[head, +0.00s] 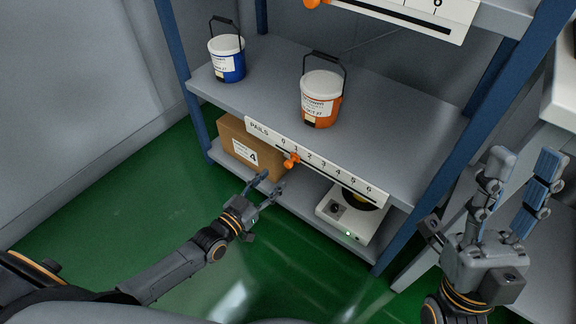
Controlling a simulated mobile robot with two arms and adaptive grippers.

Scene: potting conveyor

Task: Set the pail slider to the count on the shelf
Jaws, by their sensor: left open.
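The white PAILS scale strip (262,130), numbered from 0 to 6, runs along the front edge of the grey shelf (400,130). Its orange slider knob (291,159) sits near the left end of the slot, apparently about the 1 mark. Two pails stand on that shelf: a blue pail (228,66) with a white lid and an orange pail (321,105) with a white lid. My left gripper (273,181) is open and empty, just below and left of the knob, apart from it. My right gripper (523,160) is open and empty at the right, away from the strip.
A cardboard box (222,138) marked 4 and a white device (342,224) with a green light stand on the lower shelf. Blue posts (180,75) frame the rack. Another scale strip (408,18) with an orange knob is above. Green floor (130,210) is clear at left.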

